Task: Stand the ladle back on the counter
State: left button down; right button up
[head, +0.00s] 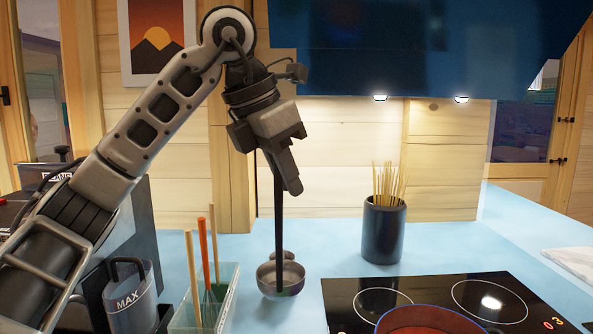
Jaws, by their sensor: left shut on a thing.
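The ladle (279,222) hangs upright with its long dark handle up and its round metal bowl (280,280) down. My left gripper (287,172) is above it, shut on the upper part of the handle, and the fingers hide the handle's top end. The bowl is at the blue counter (310,245), left of the cooktop; I cannot tell whether it touches the surface. My right gripper is not in view.
A black cooktop (450,290) with a reddish pan (430,320) lies to the right. A dark cup of thin sticks (383,230) stands behind it. A clear bin of utensils (222,300) and a MAX-marked jug (130,298) stand left. A blue cabinet (420,50) hangs above.

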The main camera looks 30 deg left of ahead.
pick_arm(q)
jog(key=b, duration=1.3)
send_near(287, 286)
jog(key=x, duration=0.9)
jog(key=shift+s+d+f, duration=0.1)
jog(key=shift+d, duration=0.15)
jog(key=shift+f, duration=0.1)
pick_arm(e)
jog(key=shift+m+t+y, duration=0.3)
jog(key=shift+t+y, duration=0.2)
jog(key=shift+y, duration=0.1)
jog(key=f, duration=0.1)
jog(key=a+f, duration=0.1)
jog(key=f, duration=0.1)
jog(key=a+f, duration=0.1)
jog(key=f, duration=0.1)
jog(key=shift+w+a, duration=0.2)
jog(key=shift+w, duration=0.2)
pick_arm(q)
jog(key=shift+f, duration=0.2)
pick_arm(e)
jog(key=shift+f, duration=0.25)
pick_arm(q)
jog(key=shift+f+b, duration=0.45)
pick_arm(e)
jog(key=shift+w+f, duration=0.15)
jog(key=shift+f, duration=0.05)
